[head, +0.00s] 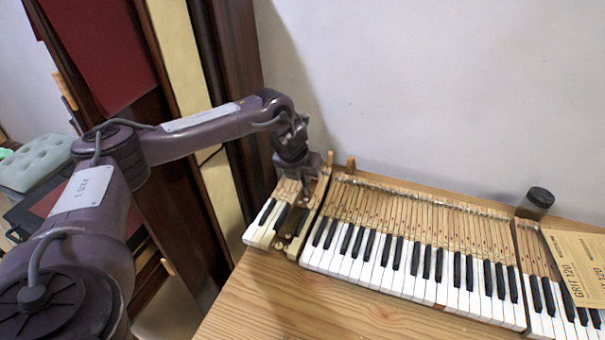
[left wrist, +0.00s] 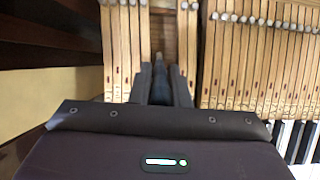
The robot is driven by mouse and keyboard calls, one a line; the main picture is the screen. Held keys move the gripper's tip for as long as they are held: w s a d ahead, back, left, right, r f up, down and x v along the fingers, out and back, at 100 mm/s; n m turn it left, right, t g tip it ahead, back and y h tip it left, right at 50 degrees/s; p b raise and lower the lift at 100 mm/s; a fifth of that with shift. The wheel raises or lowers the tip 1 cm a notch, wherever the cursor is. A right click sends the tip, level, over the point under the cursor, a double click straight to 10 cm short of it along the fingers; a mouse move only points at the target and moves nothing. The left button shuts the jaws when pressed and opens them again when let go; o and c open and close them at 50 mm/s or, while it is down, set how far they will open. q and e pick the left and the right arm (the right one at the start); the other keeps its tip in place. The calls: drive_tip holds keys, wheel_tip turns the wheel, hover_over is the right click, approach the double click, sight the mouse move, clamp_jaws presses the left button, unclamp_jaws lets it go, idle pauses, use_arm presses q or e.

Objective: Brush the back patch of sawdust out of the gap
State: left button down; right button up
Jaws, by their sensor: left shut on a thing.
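The gap (left wrist: 165,45) between the key sticks shows as a brown strip in the left wrist view, and as a dark slot (head: 291,226) near the left end of the keyboard in the head view. My left gripper (left wrist: 161,76) points down over this gap, at the back of the keys. It is shut on a slim grey-blue thing (left wrist: 160,90), seemingly the brush; its tip reaches into the gap, contact unclear. Small pale spots show at the front of the gap in the head view. The back patch of sawdust cannot be made out; the gripper hides part of that area.
The keyboard (head: 420,262) lies on a wooden table (head: 275,305) against a pale wall. Yellow sandpaper sheets (head: 580,262) lie over the right keys. Dark wooden panels rise close on the left.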

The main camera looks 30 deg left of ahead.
use_arm(q)
drive_tip(key=shift+f+b, duration=0.3)
drive_tip(key=shift+f, duration=0.15)
idle(0.3)
drive_tip(key=shift+w, duration=0.15)
drive_tip(key=shift+w+a+b, duration=0.25)
drive_tip(key=shift+w+b, duration=0.05)
drive_tip(key=shift+w, duration=0.7)
drive_tip(key=shift+w+a+b, duration=0.15)
drive_tip(key=shift+w+b, duration=0.05)
drive_tip(key=shift+w, duration=0.35)
drive_tip(key=shift+w+a+b, duration=0.15)
drive_tip(key=shift+w+b, duration=0.05)
drive_tip(key=shift+w, duration=0.35)
drive_tip(key=shift+s, duration=0.1)
drive_tip(key=shift+s+d+p, duration=0.1)
drive_tip(key=shift+s+p, duration=0.3)
drive_tip(key=shift+s+d+p, duration=0.2)
drive_tip(key=shift+s+p, duration=0.1)
drive_tip(key=shift+s, duration=0.4)
drive_tip(key=shift+s, duration=0.1)
